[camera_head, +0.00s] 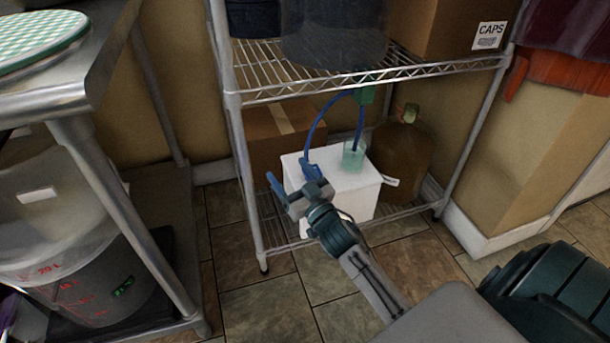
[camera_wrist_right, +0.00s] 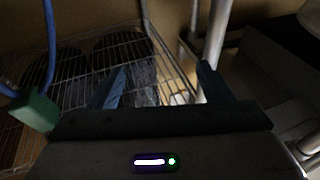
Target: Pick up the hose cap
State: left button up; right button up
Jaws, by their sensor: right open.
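I cannot clearly make out the hose cap. A small pale piece (camera_head: 390,181) shows at the right edge of the white box (camera_head: 345,187); I cannot tell what it is. A blue hose (camera_head: 316,122) arches from a green fitting (camera_head: 364,95) under the upper shelf; a blue length also hangs toward a translucent green cup (camera_head: 353,156) on the box. My right gripper (camera_head: 292,180) is open in front of the box's left side. In the right wrist view, nothing clearly shows held between its fingers (camera_wrist_right: 160,88); the hose (camera_wrist_right: 48,50) and green fitting (camera_wrist_right: 36,112) are at the left. My left gripper is not in view.
The wire rack's upper shelf (camera_head: 300,90) is above my gripper, and its front left post (camera_head: 240,170) is close by on the left. A brown jug (camera_head: 402,155) and a cardboard box (camera_head: 272,140) flank the white box. A steel table (camera_head: 80,60) stands at left.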

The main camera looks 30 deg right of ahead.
jog(key=w+d+f+m+g+h, duration=0.1)
jog(key=w+d+f, duration=0.1)
jog(key=d+f, duration=0.1)
jog(key=w+d+f+m+g+h, duration=0.1)
jog(key=w+d+f+g+h, duration=0.1)
jog(key=d+f, duration=0.2)
jog(key=w+d+f+m+g+h, duration=0.1)
jog(key=w+d+f+h, duration=0.1)
jog(key=d+f, duration=0.2)
notch_tip(320, 180, down, 3)
jog(key=shift+d+f+g+b, duration=0.15)
jog(key=shift+g+b, duration=0.25)
jog(key=shift+d+r+b+x, duration=0.1)
jog(key=shift+r+b+x, duration=0.1)
jog(key=shift+x, duration=0.75)
jog(key=shift+d+r+b+x, duration=0.1)
jog(key=shift+d+b+x, duration=0.1)
jog(key=shift+x, duration=0.8)
jog(key=shift+d+r+b+x, duration=0.1)
jog(key=shift+r+b+x, duration=0.1)
jog(key=shift+x, duration=0.75)
jog(key=shift+a, duration=0.1)
jog(key=c, duration=1.1)
jog(key=shift+r, duration=0.15)
